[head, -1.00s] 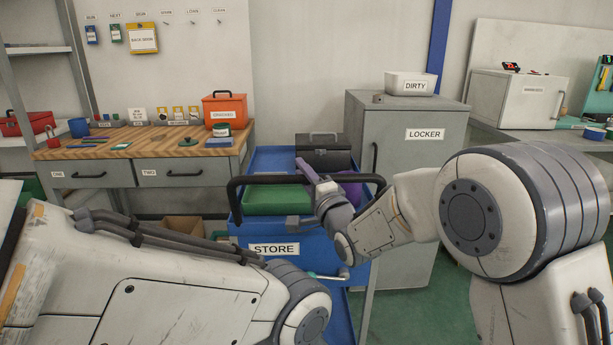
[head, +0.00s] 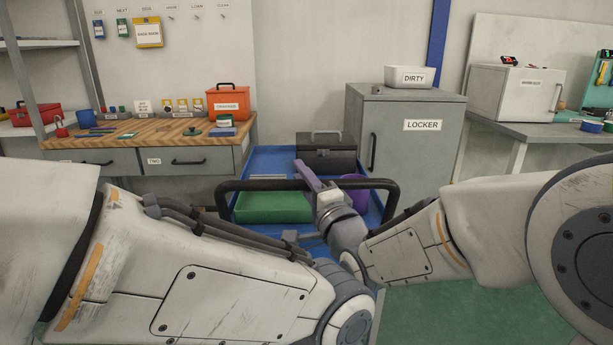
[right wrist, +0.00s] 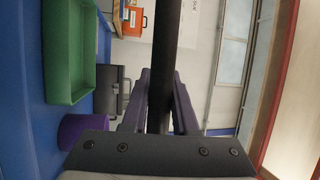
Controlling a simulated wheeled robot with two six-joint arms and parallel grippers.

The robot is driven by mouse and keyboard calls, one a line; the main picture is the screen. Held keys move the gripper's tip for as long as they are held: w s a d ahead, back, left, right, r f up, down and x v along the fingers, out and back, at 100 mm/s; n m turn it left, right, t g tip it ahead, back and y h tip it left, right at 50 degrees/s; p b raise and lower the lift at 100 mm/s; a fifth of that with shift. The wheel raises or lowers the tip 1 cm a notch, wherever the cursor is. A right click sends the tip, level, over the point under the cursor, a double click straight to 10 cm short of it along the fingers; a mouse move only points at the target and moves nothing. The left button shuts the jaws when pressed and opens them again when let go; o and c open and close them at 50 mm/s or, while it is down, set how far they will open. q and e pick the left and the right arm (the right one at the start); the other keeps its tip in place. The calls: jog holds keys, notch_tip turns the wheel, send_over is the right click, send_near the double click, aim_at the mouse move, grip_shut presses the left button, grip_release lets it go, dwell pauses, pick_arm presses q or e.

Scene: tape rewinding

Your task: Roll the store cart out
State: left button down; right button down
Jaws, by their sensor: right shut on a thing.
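The blue store cart (head: 272,162) stands in the middle, between the workbench and the locker. Its black push handle (head: 255,185) spans its near end. My right gripper (head: 308,176) is shut on the handle bar near its middle. The right wrist view shows the bar (right wrist: 166,50) running between the purple-grey fingers (right wrist: 159,105). A green bin (head: 272,208), a dark toolbox (head: 325,157) and a purple cup (head: 354,195) are on the cart. My left arm crosses the lower front; its gripper does not show. The cart's front label is hidden behind my arms.
A wooden-topped workbench (head: 75,148) with drawers stands left of the cart, holding an orange box (head: 228,104). The grey locker (head: 422,150) stands close on the right, with a white DIRTY bin (head: 410,76) on top. Green floor (head: 450,318) shows clear at lower right.

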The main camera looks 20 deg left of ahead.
jog(key=shift+a, duration=0.1)
jog(key=c, duration=0.7)
grip_release()
jog(key=v, duration=1)
jog(key=shift+s+d+f, duration=0.1)
jog(key=shift+d, duration=0.15)
jog(key=shift+f, duration=0.1)
